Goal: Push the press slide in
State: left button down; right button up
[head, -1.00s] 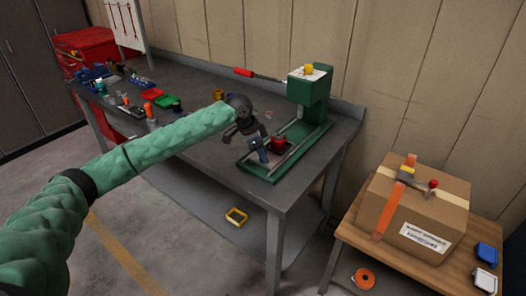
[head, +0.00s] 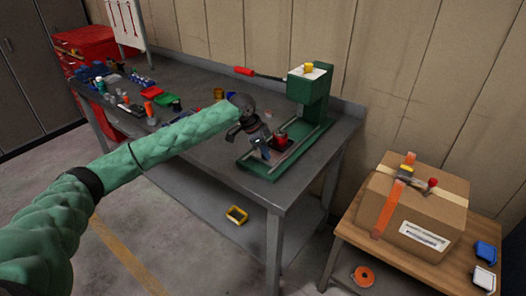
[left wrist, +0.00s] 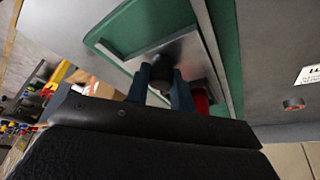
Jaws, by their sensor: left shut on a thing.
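The green press (head: 308,88) stands on the grey workbench, with a green base and two rails running out toward me. Its slide, a pale metal plate (left wrist: 197,57) in the left wrist view, sits on the rails and carries a red block (head: 281,140), short of the press column. The red block also shows in the left wrist view (left wrist: 201,101). My left gripper (head: 265,152) is at the near end of the slide. Its blue fingers (left wrist: 160,80) are shut on a dark knob (left wrist: 161,66) on the slide. My right gripper is not in view.
A red-handled lever (head: 244,71) sticks out left of the press. Several small tools and bins lie on the bench's left part. A cardboard box (head: 420,205) stands on a wooden table at right. A wooden wall is behind the bench.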

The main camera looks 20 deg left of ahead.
aim_at(277, 147)
pick_arm(q)
jog(key=w, duration=0.1)
jog(key=w+d, duration=0.1)
jog(key=w, duration=0.1)
jog(key=w+d, duration=0.1)
jog(key=w, duration=0.1)
jog(key=shift+r+p, duration=0.1)
jog(key=shift+p, duration=0.25)
jog(key=w+d, duration=0.1)
jog(key=w, duration=0.4)
jog(key=w+d, duration=0.1)
jog(key=w, duration=0.1)
jog(key=shift+w+d, duration=0.3)
jog(key=shift+w, duration=0.3)
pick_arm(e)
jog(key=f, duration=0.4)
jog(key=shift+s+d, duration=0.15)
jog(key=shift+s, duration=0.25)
pick_arm(q)
jog(key=shift+r, duration=0.15)
